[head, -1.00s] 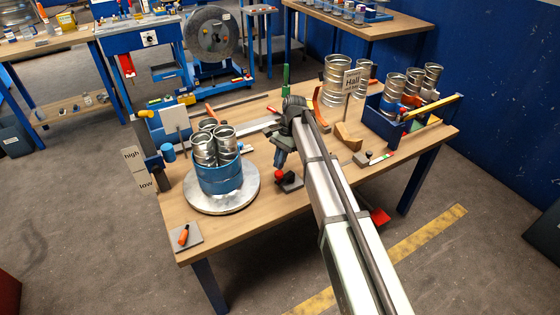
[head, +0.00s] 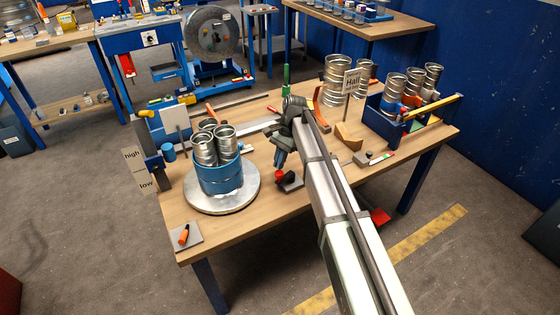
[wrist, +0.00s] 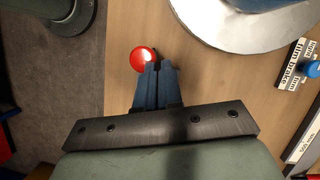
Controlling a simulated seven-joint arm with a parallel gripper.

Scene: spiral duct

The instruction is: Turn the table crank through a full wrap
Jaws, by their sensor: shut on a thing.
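The round grey turntable (head: 247,198) is on the wooden table, with a blue drum (head: 220,182) holding several metal cans on it. A red knob (head: 280,175) sits by a dark block to the right of the turntable. My gripper (head: 280,160) points down close to the knob. In the wrist view the red knob (wrist: 142,57) is just left of the fingertips, below the turntable rim (wrist: 205,35). My gripper's blue fingers (wrist: 156,66) are nearly together on a thin dark part beside the knob, seemingly the crank. The fingers hide most of that part.
A mat (head: 186,238) with an orange-handled tool lies at the front left corner. A high/low sign (head: 134,160) stands at the left edge. A blue crate (head: 388,125) with metal ducts and a wooden block (head: 347,139) are on the right. Bare wood lies in front of the knob.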

